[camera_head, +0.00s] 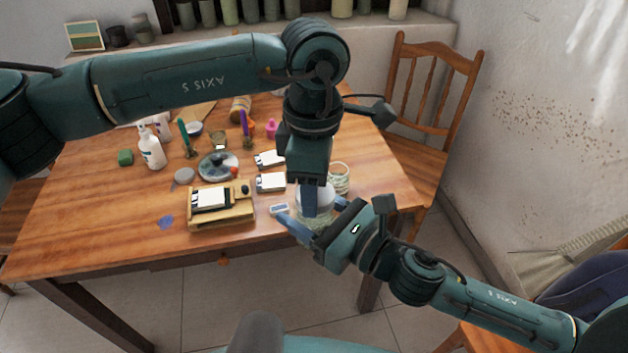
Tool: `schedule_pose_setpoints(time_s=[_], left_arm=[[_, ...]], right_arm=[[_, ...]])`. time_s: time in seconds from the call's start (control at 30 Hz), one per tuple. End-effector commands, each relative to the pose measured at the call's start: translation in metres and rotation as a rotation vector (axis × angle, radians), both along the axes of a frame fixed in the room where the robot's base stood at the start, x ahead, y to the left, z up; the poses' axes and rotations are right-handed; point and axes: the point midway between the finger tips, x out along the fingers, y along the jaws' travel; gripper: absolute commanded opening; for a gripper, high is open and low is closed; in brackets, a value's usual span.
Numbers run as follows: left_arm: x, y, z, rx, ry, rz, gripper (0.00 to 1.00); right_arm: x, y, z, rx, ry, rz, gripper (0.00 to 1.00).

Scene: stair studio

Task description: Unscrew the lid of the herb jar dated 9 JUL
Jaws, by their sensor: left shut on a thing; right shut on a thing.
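A glass jar (322,222) with a pale, wide lid (302,198) stands at the table's front right edge, partly hidden by my grippers. My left gripper (310,212) comes straight down from above and is shut on the lid. My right gripper (316,217) reaches in from the front right, its blue fingers on either side of the jar body, shut on it. A second jar (339,178) stands just behind, to the right. I cannot read a date on either jar. A small white tag (279,209) lies left of the held jar.
A chair (428,110) stands at the back right. The table's left front is mostly clear.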

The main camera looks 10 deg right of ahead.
Motion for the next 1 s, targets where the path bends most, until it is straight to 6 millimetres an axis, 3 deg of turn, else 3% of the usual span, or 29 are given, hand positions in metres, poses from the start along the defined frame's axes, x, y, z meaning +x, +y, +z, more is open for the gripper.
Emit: schedule_pose_setpoints(time_s=[1.0], left_arm=[[-0.0057,-0.0009,0.0018,0.006,-0.012,2.183,0.23]], right_arm=[[-0.0005,0.0002,0.0005,0.001,-0.001,0.001,0.00]])
